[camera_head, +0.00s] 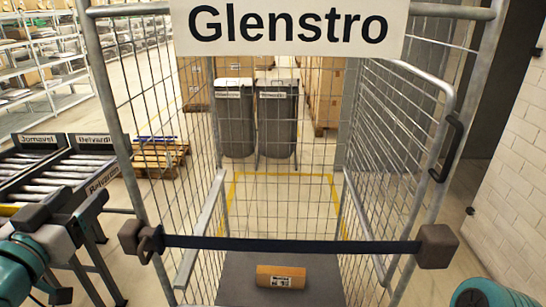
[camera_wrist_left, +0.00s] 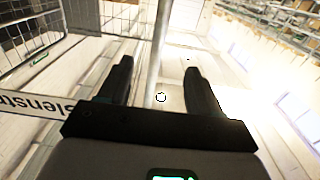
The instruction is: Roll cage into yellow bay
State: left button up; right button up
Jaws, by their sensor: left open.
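The roll cage (camera_head: 453,75) stands right in front of me, a wire-mesh frame with a "Glenstro" sign (camera_head: 290,28) on top. A dark strap (camera_head: 300,245) crosses its near side, and a brown labelled box (camera_head: 281,271) lies on its base. The yellow bay outline (camera_head: 283,174) is on the floor beyond, seen through the mesh. My left gripper (camera_head: 48,215) is left of the cage. In the left wrist view its two dark fingers (camera_wrist_left: 158,70) are apart; a pale post shows between them, but I cannot tell its distance. My right gripper is not visible.
Two dark bins (camera_head: 235,125) stand behind the bay, with stacked cartons (camera_head: 325,95) around them. Roller conveyors (camera_head: 60,165) and a pallet (camera_head: 158,160) are to the left. A white block wall (camera_head: 505,170) bounds the right. Floor shows between cage and wall.

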aim_at(120, 160)
pick_arm(q)
jog(key=w, duration=1.4)
jog(key=shift+f, duration=0.15)
grip_shut()
